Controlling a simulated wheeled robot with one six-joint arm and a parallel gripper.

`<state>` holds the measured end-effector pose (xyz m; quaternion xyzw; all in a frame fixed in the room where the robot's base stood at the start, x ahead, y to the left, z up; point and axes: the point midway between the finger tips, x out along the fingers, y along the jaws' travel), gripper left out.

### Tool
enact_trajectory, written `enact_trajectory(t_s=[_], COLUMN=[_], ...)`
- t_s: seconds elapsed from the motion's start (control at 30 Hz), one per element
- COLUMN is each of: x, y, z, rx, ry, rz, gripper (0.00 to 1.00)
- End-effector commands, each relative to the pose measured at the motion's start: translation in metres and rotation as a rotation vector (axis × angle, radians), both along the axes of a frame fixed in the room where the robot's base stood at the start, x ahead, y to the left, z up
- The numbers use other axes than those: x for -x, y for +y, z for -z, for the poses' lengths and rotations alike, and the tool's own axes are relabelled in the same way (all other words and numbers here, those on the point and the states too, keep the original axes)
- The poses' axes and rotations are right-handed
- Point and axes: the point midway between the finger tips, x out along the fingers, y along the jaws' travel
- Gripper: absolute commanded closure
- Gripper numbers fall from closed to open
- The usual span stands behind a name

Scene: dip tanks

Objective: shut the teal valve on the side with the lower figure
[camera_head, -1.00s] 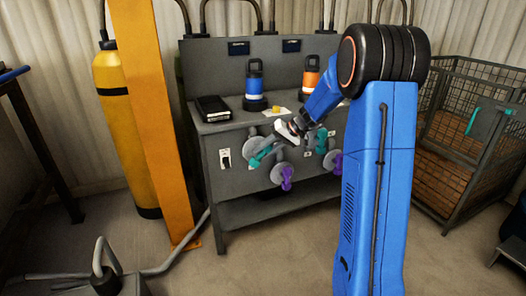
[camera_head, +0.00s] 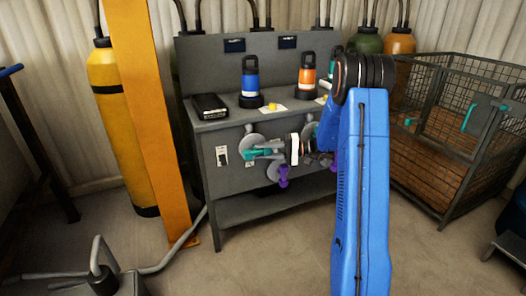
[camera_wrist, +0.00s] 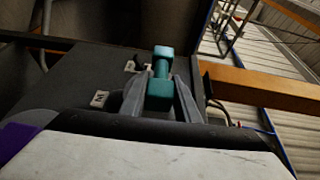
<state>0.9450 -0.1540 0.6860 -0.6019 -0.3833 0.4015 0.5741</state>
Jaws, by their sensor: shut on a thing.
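The left teal valve (camera_head: 257,153) is on the front of the grey bench, its handle lying nearly level. My gripper (camera_head: 272,150) is at this handle from the right. In the wrist view, the fingers of my gripper (camera_wrist: 160,100) are shut on the teal handle (camera_wrist: 162,68), one on each side. Two small dark displays, left (camera_head: 235,45) and right (camera_head: 287,42), are on the back panel; their figures are too small to read. The right teal valve is hidden behind my arm.
A purple valve (camera_head: 283,175) hangs just below the held one. A blue bottle (camera_head: 250,83) and an orange bottle (camera_head: 306,78) stand on the bench top (camera_head: 222,122). A yellow post (camera_head: 150,120) is at left, a wire cage (camera_head: 450,150) at right.

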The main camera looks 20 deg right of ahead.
Motion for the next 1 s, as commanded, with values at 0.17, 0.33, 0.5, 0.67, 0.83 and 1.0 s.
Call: enact_trajectory(t_s=[0.17, 0.33, 0.5, 0.67, 0.83, 1.0], x=[0.0009, 0.001, 0.0011, 0.0012, 0.0009, 0.0007], y=[0.0012, 0.0014, 0.0015, 0.0016, 0.0013, 0.0005], z=[0.0031, 0.0029, 0.0031, 0.0033, 0.0029, 0.0023], rx=[-0.046, -0.063, -0.064, -0.063, -0.063, -0.063], ry=[0.004, 0.003, 0.004, 0.004, 0.003, 0.002], rz=[-0.003, -0.004, -0.004, -0.004, -0.004, -0.002], gripper=[0.94, 0.94, 0.94, 0.94, 0.64, 0.64])
